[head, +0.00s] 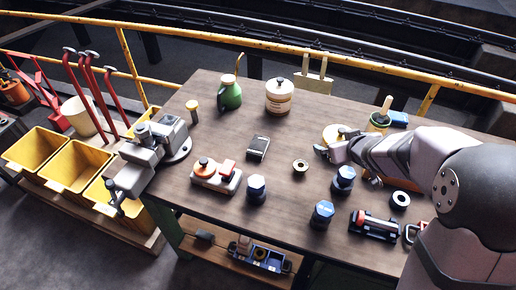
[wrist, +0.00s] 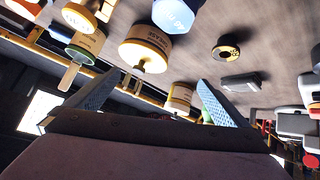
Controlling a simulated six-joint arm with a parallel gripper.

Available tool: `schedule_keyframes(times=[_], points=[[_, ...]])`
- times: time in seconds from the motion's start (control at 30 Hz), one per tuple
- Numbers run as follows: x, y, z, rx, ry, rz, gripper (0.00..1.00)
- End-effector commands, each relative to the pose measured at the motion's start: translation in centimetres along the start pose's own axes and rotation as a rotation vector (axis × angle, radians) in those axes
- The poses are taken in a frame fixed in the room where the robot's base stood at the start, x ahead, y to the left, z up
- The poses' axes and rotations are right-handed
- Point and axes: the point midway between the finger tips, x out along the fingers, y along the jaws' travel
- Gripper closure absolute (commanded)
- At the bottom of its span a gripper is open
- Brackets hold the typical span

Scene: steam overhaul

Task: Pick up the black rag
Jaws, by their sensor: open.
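I cannot make out a black rag for certain. A dark, flat, box-like object (head: 258,148) with pale edges lies on the middle of the table; it seems to show as a grey slab in the wrist view (wrist: 242,82). My gripper (head: 332,143) is to its right, above the table and clear of it. In the wrist view my gripper (wrist: 157,98) has its two fingers spread with nothing held between them. A round yellow tin (head: 335,132) is close by my gripper, and it shows beyond the fingers in the wrist view (wrist: 146,48).
A vise (head: 160,145) is at the left edge. Bare tabletop surrounds the dark object.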

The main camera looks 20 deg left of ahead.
Motion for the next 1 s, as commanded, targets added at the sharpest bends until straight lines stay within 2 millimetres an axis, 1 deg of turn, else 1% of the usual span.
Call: schedule_keyframes(times=[0.03, 0.07, 0.1, 0.13, 0.2, 0.3, 0.4, 0.53, 0.6, 0.73, 0.87, 1.0], points=[[1.8, -1.6, -1.2, -0.030, 0.073, -0.059, 0.00], [2.5, -2.7, -2.3, -0.048, 0.119, -0.099, 0.00], [3.1, -4.2, -3.4, -0.069, 0.175, -0.155, 0.00], [3.5, -5.3, -4.1, -0.083, 0.212, -0.199, 0.00], [4.0, -8.0, -5.5, -0.113, 0.288, -0.303, 0.00], [4.1, -11.5, -6.4, -0.145, 0.364, -0.441, 0.00], [3.8, -13.9, -6.7, -0.164, 0.408, -0.549, 0.00], [3.3, -15.7, -6.7, -0.177, 0.436, -0.633, 0.00], [3.1, -16.2, -6.7, -0.181, 0.442, -0.654, 0.00], [3.1, -16.3, -6.7, -0.182, 0.444, -0.662, 0.00], [3.6, -16.5, -6.1, -0.180, 0.442, -0.662, 0.00], [4.9, -16.9, -4.6, -0.178, 0.440, -0.662, 0.00]])
